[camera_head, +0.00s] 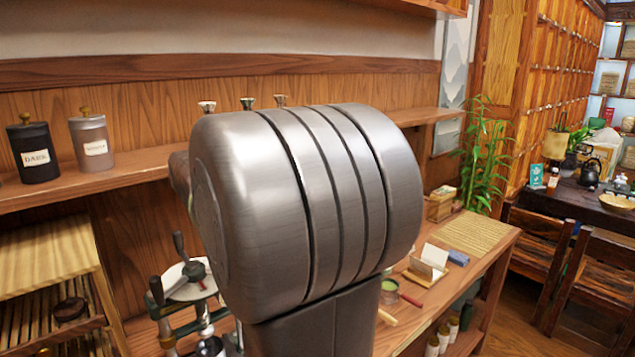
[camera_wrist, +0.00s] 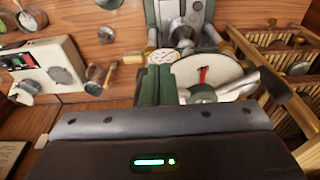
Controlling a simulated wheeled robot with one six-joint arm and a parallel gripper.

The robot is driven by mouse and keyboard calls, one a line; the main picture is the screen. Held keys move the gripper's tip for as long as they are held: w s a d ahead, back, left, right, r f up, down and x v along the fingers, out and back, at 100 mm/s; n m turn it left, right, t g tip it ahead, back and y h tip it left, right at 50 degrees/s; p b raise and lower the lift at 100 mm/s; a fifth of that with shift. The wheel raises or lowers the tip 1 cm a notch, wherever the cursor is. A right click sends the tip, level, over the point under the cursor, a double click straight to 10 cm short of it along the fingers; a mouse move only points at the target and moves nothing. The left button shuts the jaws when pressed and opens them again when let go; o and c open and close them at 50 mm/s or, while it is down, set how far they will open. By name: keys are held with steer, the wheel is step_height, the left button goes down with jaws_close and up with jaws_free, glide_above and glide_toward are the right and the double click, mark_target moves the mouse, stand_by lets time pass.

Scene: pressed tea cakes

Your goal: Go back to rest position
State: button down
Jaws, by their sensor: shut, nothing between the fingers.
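My gripper (camera_wrist: 160,130) shows in the wrist view as a dark grey body with a small green light, across the bottom of the picture. Its fingertips are not distinguishable there; it is shut and empty. It hangs in front of a green press (camera_wrist: 147,90) with a round dial, a pale disc with a red pointer and a black-tipped lever. In the head view my own grey arm link fills the middle and hides my gripper. Part of the press, with black knobs (camera_head: 180,243), shows at the lower left of that link.
A slatted wooden rack (camera_head: 45,275) stands left of the press. A shelf (camera_head: 125,178) above carries two labelled canisters. The bench (camera_head: 480,250) on the right holds a bamboo mat and small tools. A white box with a dial (camera_wrist: 50,65) lies left in the wrist view.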

steer(key=s+a+b, duration=0.1)
steer(key=s, duration=0.1)
steer(key=s+a+b, duration=0.1)
steer(key=s+a, duration=0.1)
steer(key=shift+s+a+r, duration=0.15)
steer(key=shift+s, duration=0.05)
stand_by(0.5)
